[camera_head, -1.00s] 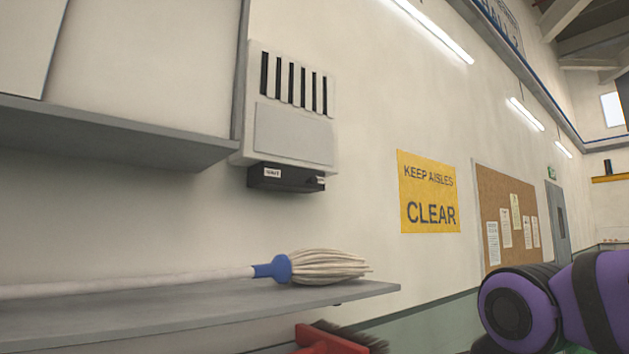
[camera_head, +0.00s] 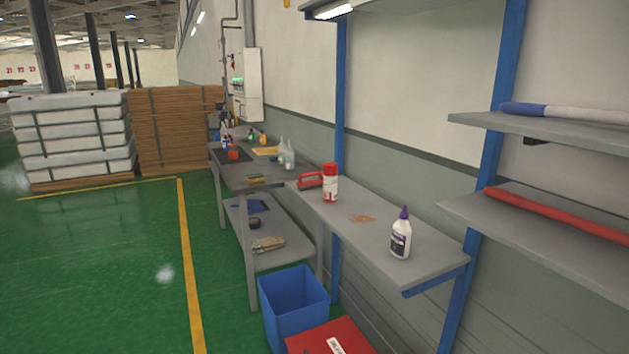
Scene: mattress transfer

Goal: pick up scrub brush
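I cannot pick out the scrub brush for certain in the head view. A small red object with a handle-like shape (camera_head: 310,180) lies on the grey workbench (camera_head: 335,225), behind a white canister with a red lid (camera_head: 330,184). A tan, flat item (camera_head: 268,244) lies on the lower shelf of the bench further back; it is too small to identify. My gripper is not in view.
A white bottle with a purple cap (camera_head: 401,236) stands near the bench's front end. A blue bin (camera_head: 293,300) and a red box (camera_head: 330,340) stand below. Shelves (camera_head: 560,130) with long handles are at right. Green floor (camera_head: 100,260) at left is open.

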